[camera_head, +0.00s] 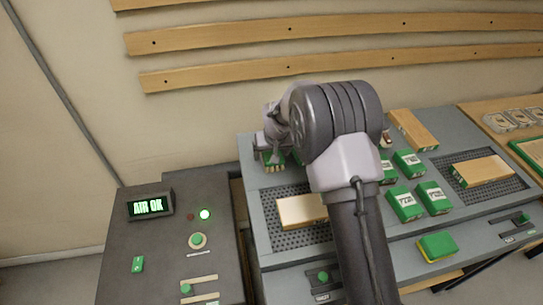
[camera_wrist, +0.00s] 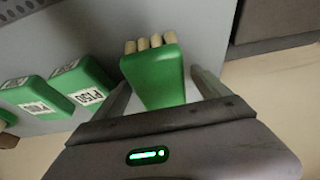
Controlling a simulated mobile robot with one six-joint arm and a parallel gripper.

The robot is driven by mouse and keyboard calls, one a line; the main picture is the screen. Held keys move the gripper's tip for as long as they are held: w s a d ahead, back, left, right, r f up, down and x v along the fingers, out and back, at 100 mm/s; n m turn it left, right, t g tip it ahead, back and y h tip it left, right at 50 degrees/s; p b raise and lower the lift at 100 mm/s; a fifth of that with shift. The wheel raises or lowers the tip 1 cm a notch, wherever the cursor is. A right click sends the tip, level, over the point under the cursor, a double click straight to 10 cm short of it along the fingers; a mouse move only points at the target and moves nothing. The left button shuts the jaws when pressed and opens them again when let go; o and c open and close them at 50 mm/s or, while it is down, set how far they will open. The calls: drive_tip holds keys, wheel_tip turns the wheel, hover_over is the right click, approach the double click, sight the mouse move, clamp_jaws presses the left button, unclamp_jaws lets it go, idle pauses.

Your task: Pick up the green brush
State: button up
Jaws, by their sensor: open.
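The green brush (camera_wrist: 155,75) has a green body and a row of tan bristles. In the wrist view it lies between the two fingers of my gripper (camera_wrist: 162,82), which is open with a finger on each side. I cannot tell whether either finger touches it. In the head view the brush (camera_head: 274,162) shows only in part at the back left of the grey bench, under my gripper (camera_head: 270,148). My arm hides part of the bench there.
Several green labelled blocks (camera_head: 405,203) stand right of my arm. Wooden blocks lie on perforated plates (camera_head: 283,238), and a green-yellow sponge (camera_head: 437,246) is near the front. A dark control panel (camera_head: 165,250) stands at left. The wall (camera_head: 200,120) is close behind.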

drive_tip(key=c, duration=1.7)
drive_tip(key=shift+r+p, duration=0.55)
drive_tip(key=shift+c, duration=0.2)
drive_tip(key=v, duration=0.1)
drive_tip(key=p+v, duration=0.1)
drive_tip(key=v, duration=0.1)
drive_tip(key=shift+w+r, duration=0.25)
drive_tip(key=s+d, duration=0.3)
drive_tip(key=s, duration=0.4)
drive_tip(key=s+d+r+p, duration=0.1)
drive_tip(key=s+d, duration=0.2)
drive_tip(key=s, duration=0.4)
drive_tip(key=shift+s, duration=0.1)
